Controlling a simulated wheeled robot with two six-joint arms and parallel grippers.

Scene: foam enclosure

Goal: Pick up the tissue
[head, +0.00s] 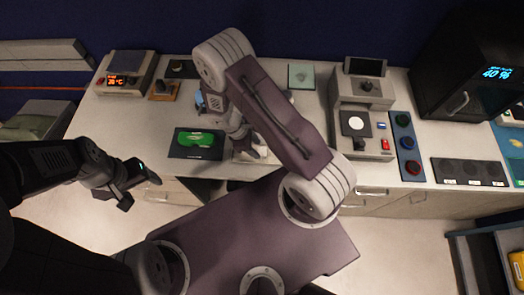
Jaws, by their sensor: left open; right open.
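A small white item (242,157), which may be the tissue, shows on the grey worktop around the fingers of my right gripper. My own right arm and gripper cover much of it, so I cannot tell its full shape. My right gripper (250,148) points down at the worktop near its front edge, just right of a dark mat with a green shape. It is open, and I cannot tell whether it touches the white item. My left gripper (142,187) is open and empty, in front of the worktop's front edge at the left.
The dark mat (182,152) lies left of my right gripper. A device with a red display (118,80) stands at the back left. A grey machine (362,150), a panel of round buttons (408,140) and a black oven-like box (465,75) stand to the right.

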